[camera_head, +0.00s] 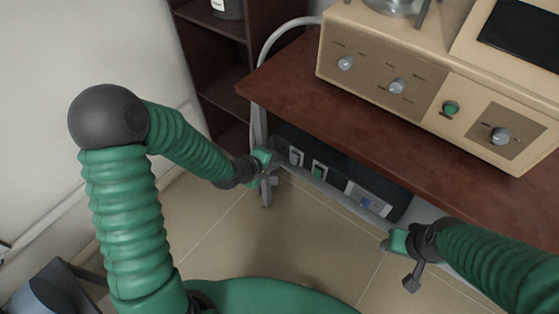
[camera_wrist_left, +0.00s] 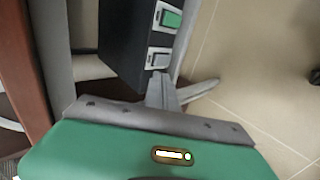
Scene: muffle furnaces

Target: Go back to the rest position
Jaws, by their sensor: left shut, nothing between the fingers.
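My left gripper (camera_head: 268,184) is at the front left end of a black control box (camera_head: 340,179) under the table. It is shut and empty, its grey fingers (camera_wrist_left: 165,92) close together in the wrist view. The fingertips overlap the lower end of the box in the wrist view; I cannot tell whether they touch it. The box carries a grey switch (camera_head: 297,156) and a green switch (camera_head: 319,171), which also show in the wrist view. My right gripper (camera_head: 408,273) is lower right in the head view, clear of the box; its fingers are partly hidden.
A brown tabletop (camera_head: 290,90) overhangs the box and carries a beige furnace (camera_head: 430,90) with knobs. A table leg (camera_head: 258,125) and a pale cable (camera_head: 268,45) are near my left gripper. A dark shelf (camera_head: 215,60) stands behind. Tiled floor (camera_head: 290,240) is open between my arms.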

